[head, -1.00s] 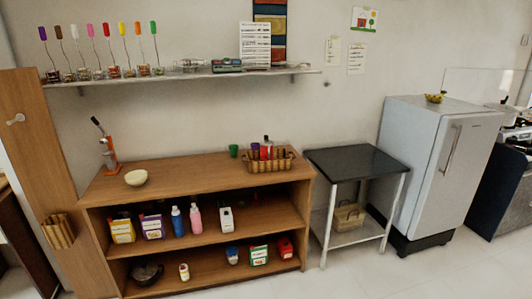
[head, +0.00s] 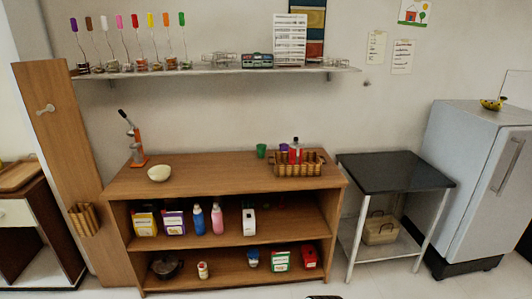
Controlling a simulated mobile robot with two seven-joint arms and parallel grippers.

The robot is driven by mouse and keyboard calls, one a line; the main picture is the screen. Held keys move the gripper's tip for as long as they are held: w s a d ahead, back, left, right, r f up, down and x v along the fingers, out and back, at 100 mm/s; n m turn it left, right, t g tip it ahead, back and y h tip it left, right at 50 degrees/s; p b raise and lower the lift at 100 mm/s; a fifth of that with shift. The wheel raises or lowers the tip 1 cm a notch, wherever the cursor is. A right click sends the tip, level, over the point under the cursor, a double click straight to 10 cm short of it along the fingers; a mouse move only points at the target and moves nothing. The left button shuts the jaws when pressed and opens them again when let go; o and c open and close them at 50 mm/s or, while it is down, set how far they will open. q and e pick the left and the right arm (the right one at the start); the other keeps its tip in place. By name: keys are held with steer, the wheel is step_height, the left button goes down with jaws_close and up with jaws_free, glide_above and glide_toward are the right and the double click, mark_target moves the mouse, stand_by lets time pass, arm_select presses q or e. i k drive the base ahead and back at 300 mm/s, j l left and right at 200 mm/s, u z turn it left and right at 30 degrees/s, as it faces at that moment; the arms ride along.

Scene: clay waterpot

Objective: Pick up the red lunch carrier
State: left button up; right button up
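No object is clearly recognisable as a red lunch carrier. A red item with a dark top (head: 294,153) stands in the wicker basket (head: 298,170) on the wooden counter; its lower part is hidden by the basket. A small red item (head: 309,256) sits at the right end of the counter's bottom shelf. Both are too small to tell what they are. Neither gripper can be made out; a small dark shape at the bottom edge is too cut off to identify.
The wooden counter (head: 215,175) holds a white bowl (head: 159,173) and an orange juicer (head: 135,145). A black-topped table (head: 395,168) with a box on its lower shelf stands right, then a fridge (head: 470,170). The wall shelf (head: 220,72) runs above.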

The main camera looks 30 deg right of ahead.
mark_target(295, 150)
steer(key=i+l+u, duration=0.15)
steer(key=l, duration=0.2)
steer(key=i+l+u, duration=0.1)
steer(key=l, duration=0.2)
steer(key=i+l+u, duration=0.15)
steer(key=l, duration=0.2)
steer(key=i+l, duration=0.1)
steer(key=l, duration=0.45)
steer(key=i+l+u, duration=0.1)
steer(key=l, duration=0.4)
